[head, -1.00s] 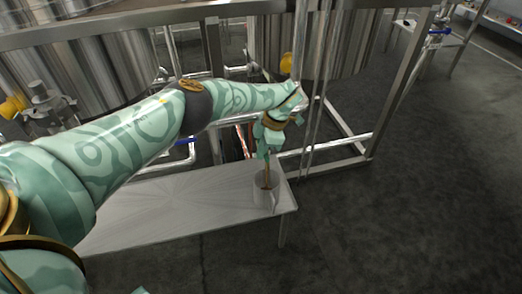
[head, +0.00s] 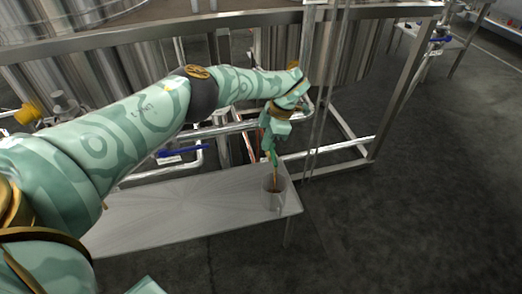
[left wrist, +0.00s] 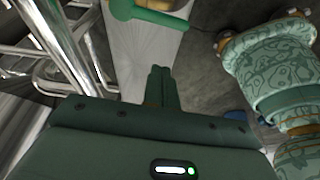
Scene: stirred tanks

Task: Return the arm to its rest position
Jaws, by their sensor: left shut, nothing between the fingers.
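My left arm reaches across the head view from the left. My right gripper is not in view.
Metal pipes and a steel frame (head: 398,92) with large tanks (head: 335,52) stand close behind the arm. A blue valve handle (head: 182,151) sits behind the table. The dark floor (head: 430,200) at right is clear.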

